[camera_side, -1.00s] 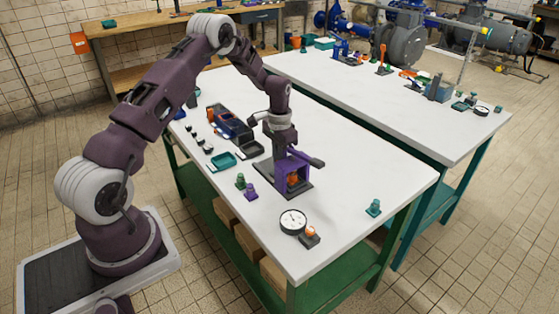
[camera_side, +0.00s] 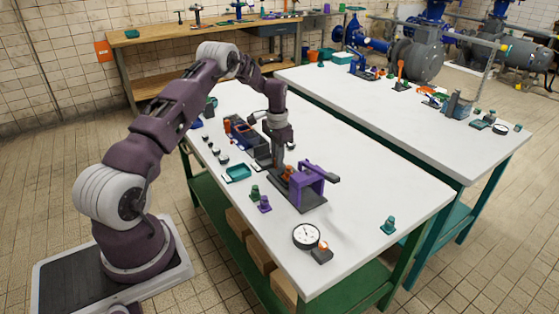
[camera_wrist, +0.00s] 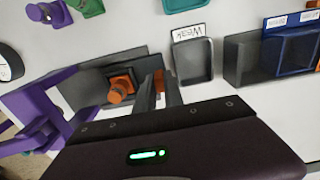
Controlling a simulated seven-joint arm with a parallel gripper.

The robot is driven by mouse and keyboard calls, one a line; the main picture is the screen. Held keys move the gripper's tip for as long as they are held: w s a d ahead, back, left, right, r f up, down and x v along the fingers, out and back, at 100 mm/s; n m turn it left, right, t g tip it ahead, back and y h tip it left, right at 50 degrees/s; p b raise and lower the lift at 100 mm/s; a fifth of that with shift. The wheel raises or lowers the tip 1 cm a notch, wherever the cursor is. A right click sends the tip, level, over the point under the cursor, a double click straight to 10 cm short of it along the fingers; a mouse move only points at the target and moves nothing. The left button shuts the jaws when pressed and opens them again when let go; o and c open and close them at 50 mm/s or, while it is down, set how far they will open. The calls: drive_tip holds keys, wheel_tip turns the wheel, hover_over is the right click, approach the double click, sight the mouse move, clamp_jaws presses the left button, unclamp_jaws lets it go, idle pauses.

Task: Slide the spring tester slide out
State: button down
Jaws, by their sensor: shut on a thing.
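The spring tester has a purple frame (camera_side: 310,180) with a dark lever on a dark base (camera_side: 313,203). It also shows at the left of the wrist view (camera_wrist: 40,112). Its slide, with an orange part (camera_side: 287,172), sits out of the frame on the left side, on the base. In the wrist view, the orange part (camera_wrist: 121,88) stands on a dark plate beside my gripper. My gripper (camera_wrist: 158,88) points down at the slide's outer end, its fingers close together around a narrow orange piece, apparently the slide's handle. The fingertips are partly hidden in the side view.
A tray labelled "Weak" (camera_wrist: 193,62) and a blue-black box (camera_side: 240,132) lie left of the tester. A teal tray (camera_side: 237,173), green and purple pieces (camera_side: 264,203) and a dial gauge (camera_side: 306,236) stand nearby. The table's right side is mostly clear.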

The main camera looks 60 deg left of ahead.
drive_tip(key=c, duration=1.7)
unclamp_jaws()
drive_tip(key=shift+a+r, duration=0.1)
drive_tip(key=shift+a, duration=0.25)
drive_tip(key=shift+d, duration=0.15)
